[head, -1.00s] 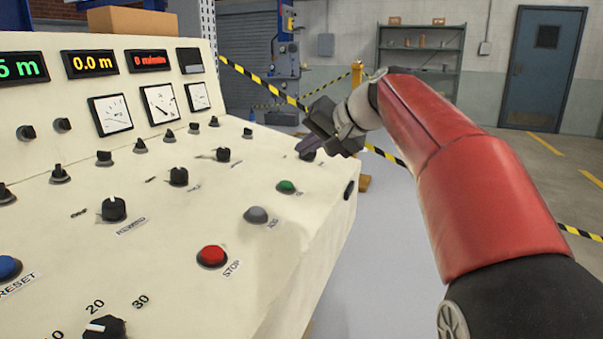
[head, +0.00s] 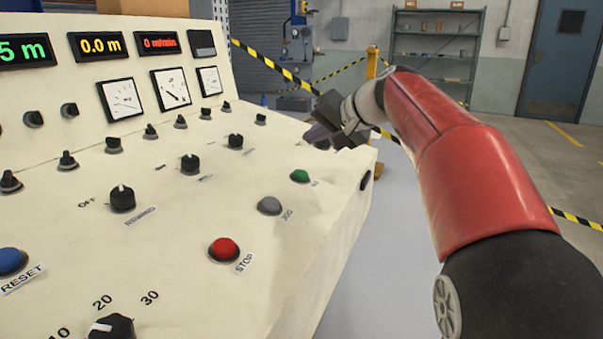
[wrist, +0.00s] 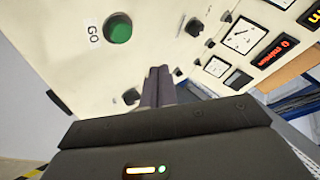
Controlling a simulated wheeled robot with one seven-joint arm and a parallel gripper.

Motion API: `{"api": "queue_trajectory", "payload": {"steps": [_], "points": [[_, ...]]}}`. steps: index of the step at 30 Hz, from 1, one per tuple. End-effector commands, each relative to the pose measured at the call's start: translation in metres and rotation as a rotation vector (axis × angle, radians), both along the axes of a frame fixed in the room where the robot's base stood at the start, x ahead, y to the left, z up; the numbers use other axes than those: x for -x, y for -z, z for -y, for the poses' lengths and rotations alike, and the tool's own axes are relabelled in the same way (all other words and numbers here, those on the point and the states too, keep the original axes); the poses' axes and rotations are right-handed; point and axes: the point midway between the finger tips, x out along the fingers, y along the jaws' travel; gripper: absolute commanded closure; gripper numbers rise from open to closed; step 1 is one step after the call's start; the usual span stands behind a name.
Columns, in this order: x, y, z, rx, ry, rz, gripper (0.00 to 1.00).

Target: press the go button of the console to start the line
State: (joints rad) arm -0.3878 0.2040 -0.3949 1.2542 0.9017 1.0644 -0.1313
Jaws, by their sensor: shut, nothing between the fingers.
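The cream console (head: 60,235) fills the left of the head view. Its green go button (head: 300,176) sits near the right edge of the sloped panel. In the wrist view the green button (wrist: 118,28) shows at the upper left beside a "GO" label. My gripper (head: 318,135) is beyond the green button, near the console's far right end. In the wrist view my gripper's fingers (wrist: 158,86) are together and empty, pointing at the panel to the right of and below the button. They appear apart from the button.
A grey JOG button (head: 270,205), a red STOP button (head: 223,249) and a blue RESET button (head: 10,261) are on the same panel. Striped tape (head: 270,65) crosses behind; floor is open to the right.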

Motion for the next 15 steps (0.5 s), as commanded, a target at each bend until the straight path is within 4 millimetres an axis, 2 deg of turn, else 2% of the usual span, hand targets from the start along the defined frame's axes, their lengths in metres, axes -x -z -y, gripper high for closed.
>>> {"api": "queue_trajectory", "payload": {"steps": [1, 6, 15], "points": [[-0.001, 0.014, -0.002, 0.001, -0.001, 0.0, 1.0], [-0.002, 0.037, -0.007, 0.001, -0.001, 0.0, 1.0], [-0.004, 0.055, -0.012, 0.001, -0.001, 0.0, 1.0]]}}
